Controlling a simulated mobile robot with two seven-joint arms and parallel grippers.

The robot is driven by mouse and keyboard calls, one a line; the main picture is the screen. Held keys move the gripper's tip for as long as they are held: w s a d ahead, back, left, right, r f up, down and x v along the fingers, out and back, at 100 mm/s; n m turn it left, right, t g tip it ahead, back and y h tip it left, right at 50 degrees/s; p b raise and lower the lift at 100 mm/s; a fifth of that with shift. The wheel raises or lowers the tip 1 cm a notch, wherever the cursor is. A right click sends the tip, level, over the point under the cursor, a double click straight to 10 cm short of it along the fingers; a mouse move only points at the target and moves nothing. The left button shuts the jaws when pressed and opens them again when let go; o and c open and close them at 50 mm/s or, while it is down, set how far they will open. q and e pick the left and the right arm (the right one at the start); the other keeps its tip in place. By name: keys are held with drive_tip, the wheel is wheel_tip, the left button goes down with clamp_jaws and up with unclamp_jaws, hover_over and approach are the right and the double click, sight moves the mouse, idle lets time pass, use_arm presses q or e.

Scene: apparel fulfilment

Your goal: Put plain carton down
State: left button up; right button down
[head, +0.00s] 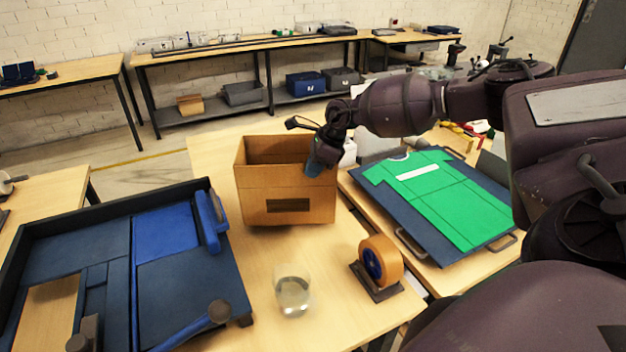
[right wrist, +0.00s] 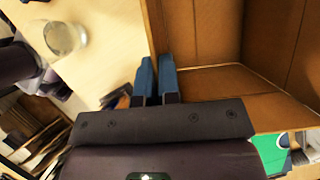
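The plain carton (head: 285,205) is an open-topped brown box with a dark rectangle on its front. It is upright at the middle of the wooden table, and its base looks on or very close to the top. My right gripper (head: 318,160) is at its upper right edge. In the right wrist view, the blue fingers of my right gripper (right wrist: 157,72) are close together on either side of the wall of the carton (right wrist: 216,35). The far part of the pinched wall is hidden by the fingers. My left gripper is not in view.
A glass (head: 292,291) and a tape dispenser (head: 380,262) stand in front of the carton. A blue folding board (head: 180,285) lies at left. A green shirt (head: 435,200) lies on a dark board at right. Bare table (head: 215,150) shows left of and behind the carton.

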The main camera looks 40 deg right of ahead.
wheel_tip(320, 180, down, 4)
drive_tip(key=shift+r, duration=0.15)
drive_tip(key=c, duration=1.3)
unclamp_jaws()
drive_tip(key=shift+c, duration=0.2)
drive_tip(key=v, duration=1.2)
drive_tip(key=shift+s, duration=0.15)
